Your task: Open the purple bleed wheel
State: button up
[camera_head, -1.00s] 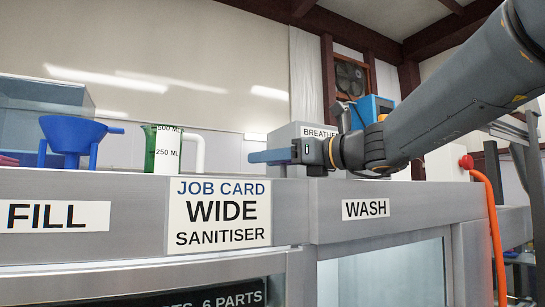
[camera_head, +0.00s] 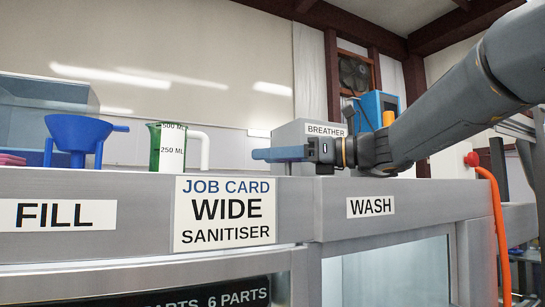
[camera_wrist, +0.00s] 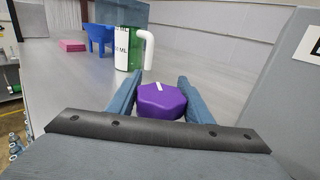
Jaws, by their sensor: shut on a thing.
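The purple bleed wheel (camera_wrist: 160,102) shows in the wrist view as a faceted purple knob with a short white mark on its top. My gripper (camera_wrist: 158,88) has its two blue fingers on either side of the wheel, shut on it. In the head view my gripper (camera_head: 278,154) reaches left over the grey counter, in front of the box labelled BREATHER. The wheel is hidden in the head view.
A green measuring jug (camera_head: 168,147) with a white handle and a blue funnel (camera_head: 78,135) stand to the left on the counter. The grey breather box (camera_head: 300,133) is close behind my gripper. An orange hose (camera_head: 497,230) hangs at the right.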

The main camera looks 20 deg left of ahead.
jog(key=o, duration=1)
jog(key=shift+o, duration=0.2)
notch_tip(320, 180, up, 10)
jog(key=b, duration=0.2)
